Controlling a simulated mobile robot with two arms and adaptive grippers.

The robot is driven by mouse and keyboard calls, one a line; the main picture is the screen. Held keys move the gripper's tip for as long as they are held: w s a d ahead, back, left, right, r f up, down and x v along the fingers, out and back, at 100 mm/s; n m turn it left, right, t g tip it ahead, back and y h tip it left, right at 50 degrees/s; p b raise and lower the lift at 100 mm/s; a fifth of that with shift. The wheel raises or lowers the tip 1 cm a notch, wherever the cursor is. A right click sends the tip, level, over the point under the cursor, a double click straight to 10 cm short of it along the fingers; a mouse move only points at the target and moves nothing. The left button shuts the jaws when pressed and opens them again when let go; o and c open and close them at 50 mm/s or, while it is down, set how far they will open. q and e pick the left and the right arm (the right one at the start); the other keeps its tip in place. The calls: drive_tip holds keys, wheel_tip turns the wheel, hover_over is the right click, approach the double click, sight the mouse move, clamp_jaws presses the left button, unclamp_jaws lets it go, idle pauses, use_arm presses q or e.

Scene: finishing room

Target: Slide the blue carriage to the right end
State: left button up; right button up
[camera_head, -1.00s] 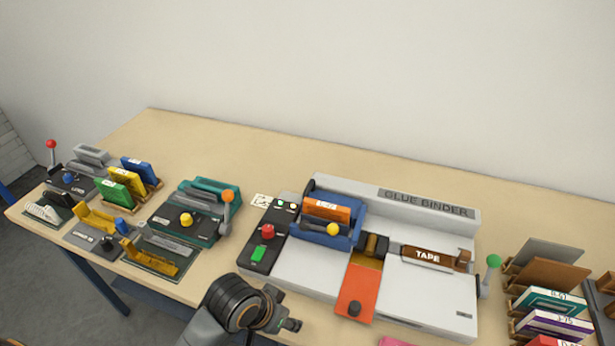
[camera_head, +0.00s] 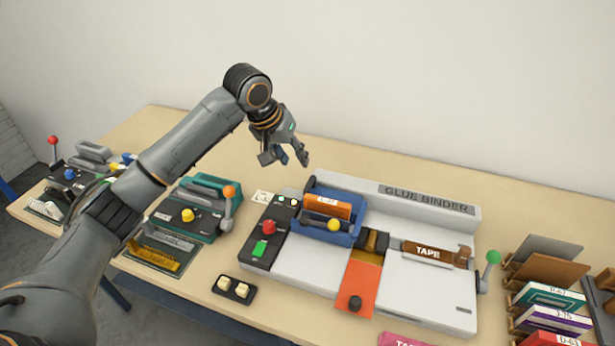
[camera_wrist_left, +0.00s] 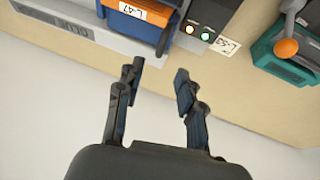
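The blue carriage (camera_head: 320,232) sits at the left end of the glue binder (camera_head: 412,290), next to the black control panel. It holds an orange block (camera_head: 327,206) with a white label and has a yellow knob (camera_head: 334,225) at its front. My left gripper (camera_head: 285,158) is raised above and behind the carriage, apart from it, with its fingers spread and empty. In the left wrist view the open fingers (camera_wrist_left: 158,82) point toward the carriage's edge (camera_wrist_left: 145,28). My right gripper is not in view.
A brown tape holder (camera_head: 430,253) and a dark block (camera_head: 374,242) with an orange plate (camera_head: 361,287) lie right of the carriage. A green-knobbed lever (camera_head: 493,257) stands at the binder's right. A teal device (camera_head: 203,209) stands left. Bare table lies behind the binder.

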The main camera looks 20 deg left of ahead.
use_arm(q)
drive_tip(key=p+x, duration=0.1)
drive_tip(key=x, duration=0.7)
drive_tip(key=w+p+x, duration=0.1)
drive_tip(key=x, duration=0.3)
drive_tip(key=shift+w+a+p, duration=0.15)
drive_tip(key=shift+a+p, duration=0.15)
drive_tip(key=shift+p, duration=0.05)
clamp_jaws()
